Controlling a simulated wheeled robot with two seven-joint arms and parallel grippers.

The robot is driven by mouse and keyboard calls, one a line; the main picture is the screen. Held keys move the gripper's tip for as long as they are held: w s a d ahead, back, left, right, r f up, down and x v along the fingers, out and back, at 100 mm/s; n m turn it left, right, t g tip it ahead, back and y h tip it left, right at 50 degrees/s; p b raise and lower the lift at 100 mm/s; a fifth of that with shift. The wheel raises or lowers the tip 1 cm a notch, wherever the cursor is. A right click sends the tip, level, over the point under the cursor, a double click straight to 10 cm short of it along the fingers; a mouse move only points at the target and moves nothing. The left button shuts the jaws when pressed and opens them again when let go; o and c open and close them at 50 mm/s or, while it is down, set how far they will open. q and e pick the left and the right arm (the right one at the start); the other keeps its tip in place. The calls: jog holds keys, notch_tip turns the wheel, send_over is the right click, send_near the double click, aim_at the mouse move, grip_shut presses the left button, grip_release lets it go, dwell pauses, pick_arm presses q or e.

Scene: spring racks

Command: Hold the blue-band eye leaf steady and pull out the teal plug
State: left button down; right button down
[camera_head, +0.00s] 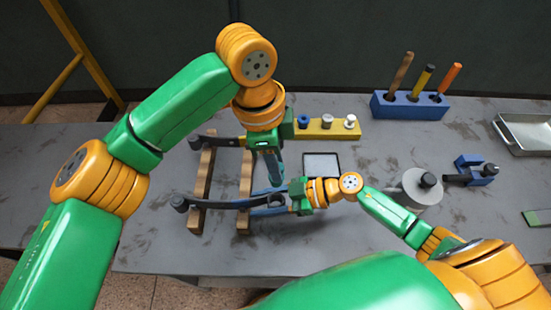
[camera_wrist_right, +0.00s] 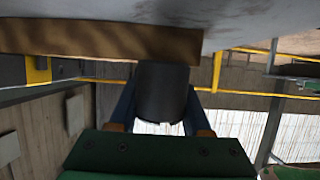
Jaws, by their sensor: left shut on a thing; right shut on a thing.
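The eye leaf (camera_head: 225,204) is a dark, gently curved bar across the front of two wooden rails, with a round eye at each end. My right gripper (camera_head: 274,202) comes in from the right and is shut on its right eye. In the right wrist view, that dark round eye (camera_wrist_right: 162,92) sits between my blue fingers. Blue shows along the leaf's right part; I cannot tell band from finger there. My left gripper (camera_head: 273,166) points down just above that eye, shut on the teal plug (camera_head: 275,177). The plug's lower end is too small to read.
Another dark leaf (camera_head: 225,142) lies farther back across the wooden rails (camera_head: 245,180). A yellow block with pegs (camera_head: 327,129), a dark-edged tray (camera_head: 321,165), a grey disc (camera_head: 421,186) and a blue tool block (camera_head: 410,106) stand around. The front table is clear.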

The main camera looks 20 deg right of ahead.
jog(key=shift+c, duration=1.4)
grip_release()
